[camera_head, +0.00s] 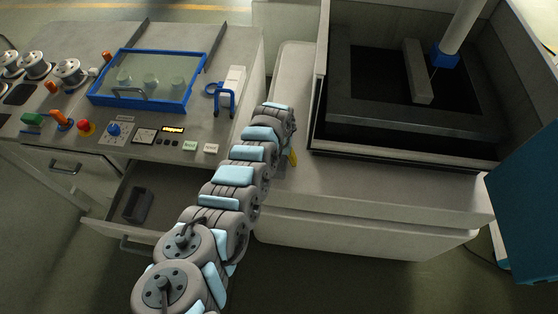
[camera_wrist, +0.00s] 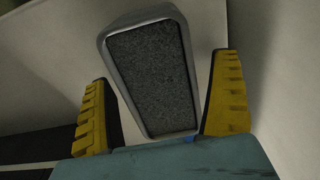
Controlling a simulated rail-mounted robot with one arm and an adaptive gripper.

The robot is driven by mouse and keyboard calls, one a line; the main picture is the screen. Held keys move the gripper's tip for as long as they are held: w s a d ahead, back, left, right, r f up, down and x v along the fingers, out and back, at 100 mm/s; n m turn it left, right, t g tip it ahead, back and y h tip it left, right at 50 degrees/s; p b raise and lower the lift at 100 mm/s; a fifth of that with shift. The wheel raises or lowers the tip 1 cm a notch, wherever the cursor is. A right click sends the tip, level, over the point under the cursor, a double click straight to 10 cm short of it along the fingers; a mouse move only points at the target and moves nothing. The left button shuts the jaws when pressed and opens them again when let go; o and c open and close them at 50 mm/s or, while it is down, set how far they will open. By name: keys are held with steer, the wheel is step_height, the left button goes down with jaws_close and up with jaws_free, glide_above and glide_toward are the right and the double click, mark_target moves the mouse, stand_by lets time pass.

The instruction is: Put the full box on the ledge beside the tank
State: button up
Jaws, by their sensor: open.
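The full box (camera_wrist: 148,75) shows in the wrist view as a grey open-topped box filled with dark grainy material. My gripper (camera_wrist: 165,110) is open, with one yellow finger on each side of the box's near end; gaps show beside both fingers. Pale surfaces surround the box. In the head view my arm hides this box, and only a bit of a yellow finger of my gripper (camera_head: 293,157) shows over the pale ledge (camera_head: 390,192) beside the tank (camera_head: 345,118). The tank has dark inner walls.
An open drawer (camera_head: 168,188) at left holds a small dark grey box (camera_head: 138,205); its contents are unclear. The bench (camera_head: 222,150) above carries a blue-framed clear cover (camera_head: 150,80), spools and knobs. A teal panel (camera_head: 528,205) stands at right. The ledge's front right is clear.

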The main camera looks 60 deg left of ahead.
step_height(320, 180, up, 6)
steer(key=shift+d+r+p, duration=0.1)
steer(key=shift+p, duration=0.7)
step_height(320, 180, up, 5)
glide_above(280, 166)
steer(key=shift+s+a+r, duration=0.1)
steer(key=shift+a+r, duration=0.05)
steer(key=shift+a, duration=0.05)
stand_by(0.3)
